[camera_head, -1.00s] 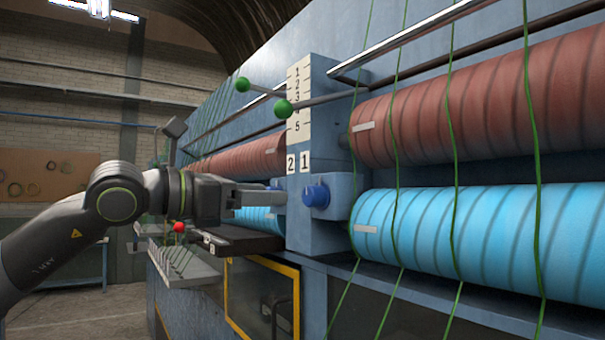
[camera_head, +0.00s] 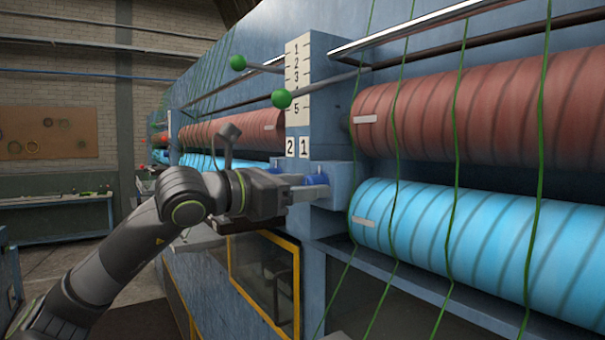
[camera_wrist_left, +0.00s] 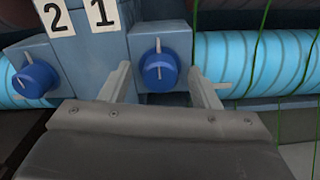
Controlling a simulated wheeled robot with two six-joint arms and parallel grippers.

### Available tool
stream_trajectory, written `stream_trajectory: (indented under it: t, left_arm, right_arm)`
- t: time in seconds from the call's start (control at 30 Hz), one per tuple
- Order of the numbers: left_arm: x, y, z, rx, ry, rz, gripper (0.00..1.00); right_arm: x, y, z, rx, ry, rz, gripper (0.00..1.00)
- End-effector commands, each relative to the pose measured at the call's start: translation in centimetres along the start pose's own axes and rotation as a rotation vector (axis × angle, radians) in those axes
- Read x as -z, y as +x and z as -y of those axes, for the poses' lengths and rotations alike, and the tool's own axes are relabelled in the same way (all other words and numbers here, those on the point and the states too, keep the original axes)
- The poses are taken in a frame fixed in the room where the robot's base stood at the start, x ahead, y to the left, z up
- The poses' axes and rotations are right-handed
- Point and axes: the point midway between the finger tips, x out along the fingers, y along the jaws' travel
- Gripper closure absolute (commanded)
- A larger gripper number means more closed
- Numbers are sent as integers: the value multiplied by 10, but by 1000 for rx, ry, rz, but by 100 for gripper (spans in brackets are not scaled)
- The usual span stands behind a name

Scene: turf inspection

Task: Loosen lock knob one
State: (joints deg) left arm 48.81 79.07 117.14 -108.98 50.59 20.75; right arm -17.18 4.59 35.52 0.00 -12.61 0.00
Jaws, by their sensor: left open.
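Lock knob one is a blue round knob (camera_wrist_left: 158,72) with a pale pointer ridge, on a blue-grey block below the "1" label (camera_wrist_left: 100,12). In the left wrist view it shows ahead, between the spread fingers of my left gripper (camera_wrist_left: 160,80). In the head view my left gripper (camera_head: 318,187) is at the block, and the knob (camera_head: 316,179) is mostly hidden by its fingers. The gripper is open; I cannot tell whether the fingers touch the knob. A second blue knob (camera_wrist_left: 36,77) sits to the left, below the "2" label (camera_wrist_left: 58,18). My right gripper is out of view.
Red (camera_head: 455,108) and blue (camera_head: 470,238) striped rollers fill the right, with green strands hanging in front. Two levers with green balls (camera_head: 281,98) stick out above the knobs beside a numbered scale (camera_head: 298,75). A yellow-framed window (camera_head: 265,285) is below.

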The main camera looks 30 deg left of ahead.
Motion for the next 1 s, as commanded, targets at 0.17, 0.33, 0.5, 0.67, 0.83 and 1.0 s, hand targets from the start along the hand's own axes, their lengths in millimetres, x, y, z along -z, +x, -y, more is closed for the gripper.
stream_trajectory:
  t: [0.17,0.33,0.5,0.67,0.83,1.0]
  left_arm:
    - [0,3,0,-1,0,0,44]
    - [0,3,0,-1,1,0,44]
    - [0,3,0,-1,1,0,61]
    - [0,2,0,0,1,0,82]
    - [0,2,0,0,3,0,89]
    - [1,2,0,0,33,0,89]
  right_arm:
    - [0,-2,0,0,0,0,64]
    - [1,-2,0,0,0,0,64]
    - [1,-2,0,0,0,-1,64]
    - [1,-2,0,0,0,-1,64]
    - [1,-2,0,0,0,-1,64]
    - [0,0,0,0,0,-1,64]
